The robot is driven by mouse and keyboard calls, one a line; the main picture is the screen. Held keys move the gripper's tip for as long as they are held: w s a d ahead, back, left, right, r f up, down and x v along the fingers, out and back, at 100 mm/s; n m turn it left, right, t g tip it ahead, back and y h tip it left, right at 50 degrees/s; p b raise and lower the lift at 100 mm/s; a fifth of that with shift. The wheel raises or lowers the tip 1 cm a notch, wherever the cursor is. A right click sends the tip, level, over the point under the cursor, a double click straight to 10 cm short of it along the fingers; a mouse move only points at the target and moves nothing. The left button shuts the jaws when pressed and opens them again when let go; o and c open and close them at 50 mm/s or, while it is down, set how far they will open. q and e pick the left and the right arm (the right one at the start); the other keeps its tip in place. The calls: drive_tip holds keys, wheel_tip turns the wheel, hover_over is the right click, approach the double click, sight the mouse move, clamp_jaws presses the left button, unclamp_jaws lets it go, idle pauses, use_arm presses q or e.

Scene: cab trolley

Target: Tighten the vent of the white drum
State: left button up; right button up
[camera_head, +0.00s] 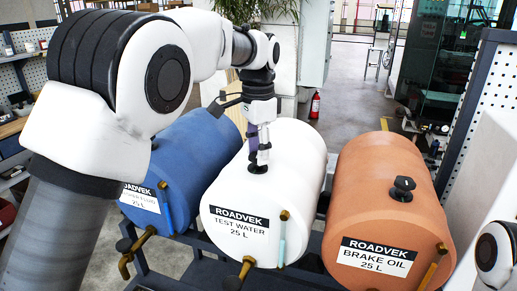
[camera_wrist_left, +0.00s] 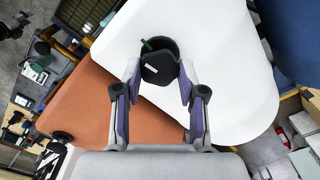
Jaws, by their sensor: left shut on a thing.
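The white drum (camera_head: 300,170) lies on its side between two other drums, with a "ROADVEK TEST WATER 25 L" label on its front. Its vent (camera_head: 258,168) is a black knob on top. The vent also shows in the left wrist view (camera_wrist_left: 159,64), with a green mark and a pale mark on it. My left gripper (camera_head: 259,157) points down at the vent from above. In the left wrist view its purple-padded fingers (camera_wrist_left: 160,78) are shut on the vent, one on each side. My right gripper is not in view.
A blue drum (camera_head: 195,155) stands close on the left, an orange drum (camera_head: 375,200) with its own black vent (camera_head: 403,188) on the right. Brass taps (camera_head: 243,268) stick out in front. A perforated panel (camera_head: 480,110) rises at the right.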

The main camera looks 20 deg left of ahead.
use_arm(q)
drive_tip(key=shift+s+f+m, duration=0.1)
drive_tip(key=shift+f+m, duration=0.05)
drive_tip(key=shift+m, duration=0.85)
drive_tip(key=o, duration=1.1)
drive_tip(key=shift+o, duration=0.2)
drive_tip(key=shift+a, duration=0.1)
wheel_tip(320, 180, up, 12)
